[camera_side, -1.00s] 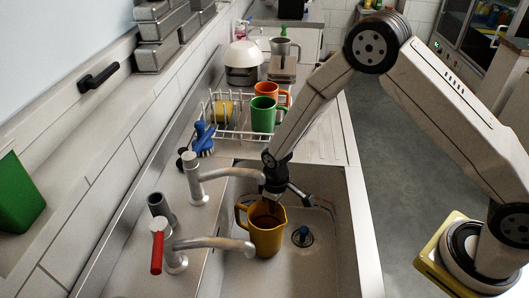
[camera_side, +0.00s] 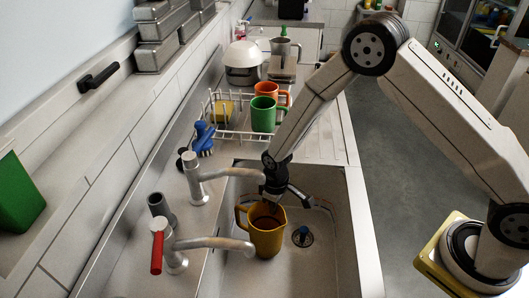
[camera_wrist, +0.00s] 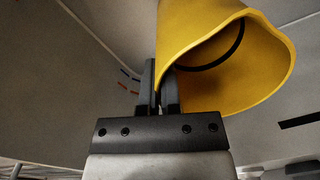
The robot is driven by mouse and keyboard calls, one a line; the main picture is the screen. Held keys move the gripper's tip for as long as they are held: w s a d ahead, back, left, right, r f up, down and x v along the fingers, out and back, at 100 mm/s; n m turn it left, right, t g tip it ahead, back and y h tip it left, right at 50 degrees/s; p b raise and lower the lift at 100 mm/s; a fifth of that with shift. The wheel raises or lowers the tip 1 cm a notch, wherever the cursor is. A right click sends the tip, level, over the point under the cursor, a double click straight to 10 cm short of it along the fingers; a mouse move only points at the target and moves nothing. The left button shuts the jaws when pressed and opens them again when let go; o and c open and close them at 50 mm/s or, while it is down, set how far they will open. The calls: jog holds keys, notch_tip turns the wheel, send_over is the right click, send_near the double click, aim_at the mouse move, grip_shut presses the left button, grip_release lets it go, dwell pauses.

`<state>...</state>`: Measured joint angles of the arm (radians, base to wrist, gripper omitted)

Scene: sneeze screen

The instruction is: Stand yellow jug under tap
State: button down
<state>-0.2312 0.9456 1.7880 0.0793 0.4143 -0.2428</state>
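The yellow jug (camera_side: 266,240) is upright in the sink basin, handle toward the left. I cannot tell whether its base touches the basin floor. My gripper (camera_side: 272,196) reaches down to its rim from behind. In the wrist view, my gripper's two dark fingers (camera_wrist: 160,88) are close together with the wall of the jug (camera_wrist: 205,55) between them, one finger inside the mouth. The front tap (camera_side: 207,243), with a red lever, has its spout end overlapping the jug's lower left in the picture. The rear tap (camera_side: 225,174) ends its spout left of my gripper.
A rack (camera_side: 237,128) behind holds a green mug (camera_side: 262,114), an orange mug (camera_side: 266,91) and a sponge (camera_side: 223,112). A blue brush (camera_side: 204,139) lies beside it.

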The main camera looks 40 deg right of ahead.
jog(key=shift+f, duration=0.4)
jog(key=c, duration=0.7)
grip_release()
jog(key=shift+c, duration=0.2)
notch_tip(320, 180, up, 8)
jog(key=shift+d, duration=0.15)
dwell(0.4)
